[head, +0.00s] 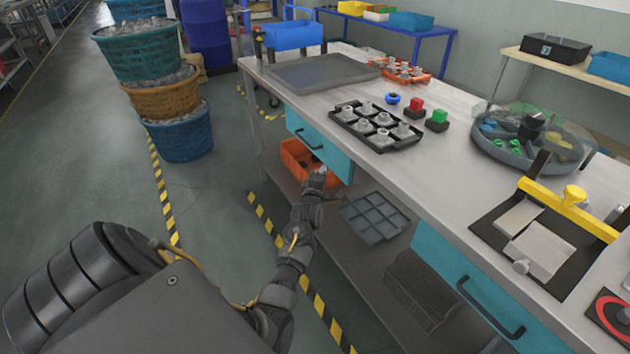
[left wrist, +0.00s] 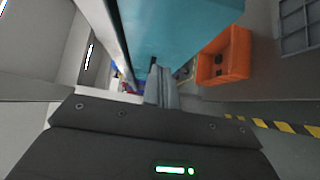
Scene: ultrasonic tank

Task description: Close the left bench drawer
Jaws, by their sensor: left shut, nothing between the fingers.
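The left bench drawer (head: 318,146) has a teal front with a dark bar handle (head: 309,139), under the left part of the bench top. I cannot tell if it is fully closed or slightly out. My left gripper (head: 320,173) is at the lower right part of that front. In the left wrist view, its shut, empty fingers (left wrist: 161,86) point along the teal drawer front (left wrist: 175,28). Whether they touch it is unclear. My right gripper is in neither view.
The bench top (head: 305,103) holds a black parts tray (head: 376,128) and a yellow-barred fixture (head: 560,205). An orange bin (head: 297,158) and a grey divided tray (head: 373,218) are on the lower shelf. Another teal drawer (head: 475,288) is at right. The floor at left is open before stacked baskets (head: 180,137).

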